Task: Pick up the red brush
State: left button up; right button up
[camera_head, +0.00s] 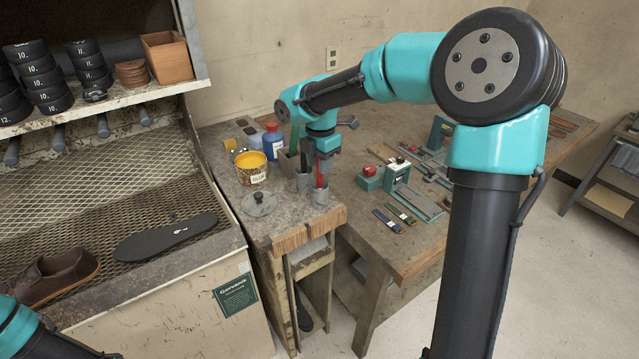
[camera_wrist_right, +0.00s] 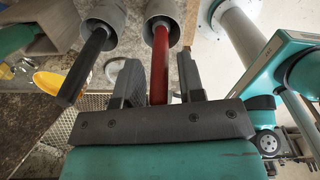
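The red brush (camera_head: 319,177) stands handle up in a grey cup (camera_head: 320,196) on the bench, beneath my right gripper (camera_head: 323,158). In the right wrist view the red handle (camera_wrist_right: 161,65) runs between the two fingers of my right gripper (camera_wrist_right: 161,80), with a narrow gap on each side. The gripper is open around the handle. The brush's lower end is hidden inside the cup (camera_wrist_right: 168,10). Of my left arm, only a part shows at the lower left of the head view; its gripper is not in view.
A black-handled brush (camera_wrist_right: 88,60) stands in a neighbouring cup (camera_head: 303,184). A yellow glue tub (camera_head: 252,169), blue bottle (camera_head: 272,143) and round lid (camera_head: 260,204) are close on the left. A green-and-red device (camera_head: 370,178) stands to the right. A sole (camera_head: 165,238) and shoe (camera_head: 58,275) lie on the mesh.

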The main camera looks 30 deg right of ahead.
grip_shut()
notch_tip(320, 180, up, 10)
jog(key=shift+r, duration=0.1)
dwell(0.7)
dwell(0.4)
